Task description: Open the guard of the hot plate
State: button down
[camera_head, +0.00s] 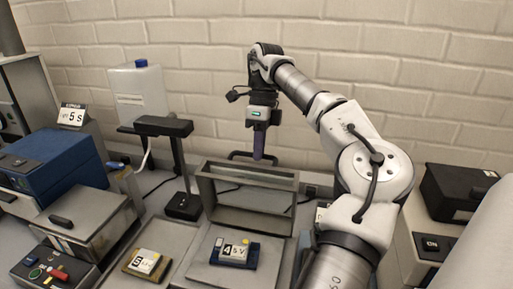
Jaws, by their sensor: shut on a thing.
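A grey framed guard (203,190) with a see-through middle stands upright at the back of a flat grey plate (205,276), in the middle of the head view. A dark handle (236,155) sits at its top edge. My gripper (259,156) comes down from above with its purple fingers pointing down, and it is shut on the handle. The fingers hide part of the handle. A small block with a "45V" label (236,250) lies on the plate in front of the guard. Whether the plate is the hot plate I cannot tell.
A black stand (165,127) is close to the guard's left, with a white container (138,93) behind it. A blue box (50,160) and grey devices crowd the left. Black-topped boxes (460,190) stand at the right. A brick wall closes the back.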

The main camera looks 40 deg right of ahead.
jog(key=shift+w+d+f+g+y, duration=0.3)
jog(key=shift+w+d+f+y, duration=0.1)
jog(key=shift+d+f, duration=0.25)
jog(key=shift+f, duration=0.1)
jog(key=c, duration=1.5)
grip_release()
jog(key=shift+w, duration=0.1)
jog(key=shift+r, duration=0.2)
jog(key=shift+a, duration=0.1)
